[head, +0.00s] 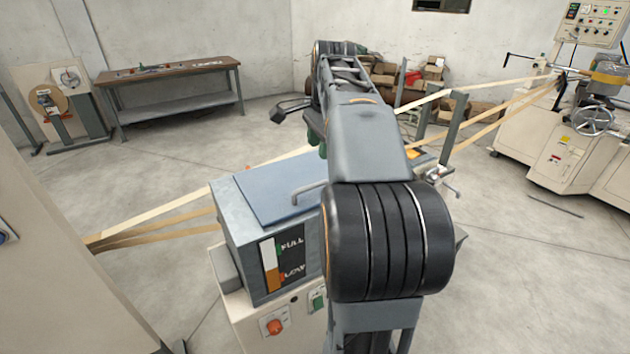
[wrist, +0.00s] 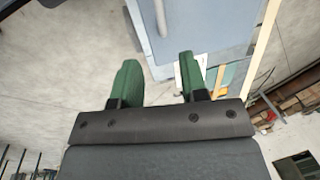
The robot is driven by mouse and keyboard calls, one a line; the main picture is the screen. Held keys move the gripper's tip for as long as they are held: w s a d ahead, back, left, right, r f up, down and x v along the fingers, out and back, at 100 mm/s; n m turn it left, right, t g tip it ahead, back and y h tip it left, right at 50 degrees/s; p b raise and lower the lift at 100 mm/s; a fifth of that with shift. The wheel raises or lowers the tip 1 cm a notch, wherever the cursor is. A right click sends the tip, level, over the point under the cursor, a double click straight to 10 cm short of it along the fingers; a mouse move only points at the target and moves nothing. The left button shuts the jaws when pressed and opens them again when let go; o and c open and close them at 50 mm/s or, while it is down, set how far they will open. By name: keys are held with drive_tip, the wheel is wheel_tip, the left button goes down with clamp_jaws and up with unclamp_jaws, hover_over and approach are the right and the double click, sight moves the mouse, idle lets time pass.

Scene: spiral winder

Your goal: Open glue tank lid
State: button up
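The glue tank (head: 252,253) is a grey box with a FULL/LOW level gauge on its front. Its flat blue-grey lid (head: 268,193) lies shut on top, and a thin metal handle (head: 308,187) shows near the lid's right edge. My arm covers the right part of the tank. In the wrist view my gripper (wrist: 156,68) has its two green fingers apart with nothing between them. A blue-grey box surface, seemingly the tank (wrist: 185,35), lies beyond the fingers, apart from them. In the head view the gripper is mostly hidden behind my arm.
Paper strips (head: 165,205) run past the tank toward the winding machine (head: 565,150) at right. A metal post (head: 453,125) stands right of my arm. A workbench (head: 170,80) and boxes (head: 425,75) stand at the back. The floor at left is clear.

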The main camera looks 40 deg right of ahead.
sight(316, 185)
drive_tip(key=f, duration=0.3)
drive_tip(key=w+f, duration=0.1)
drive_tip(key=f, duration=0.3)
drive_tip(key=w+f, duration=0.1)
drive_tip(key=f, duration=0.3)
drive_tip(key=shift+w+f, duration=0.15)
drive_tip(key=shift+f, duration=0.1)
drive_tip(key=shift+d, duration=0.1)
drive_tip(key=shift+c, duration=0.3)
clamp_jaws()
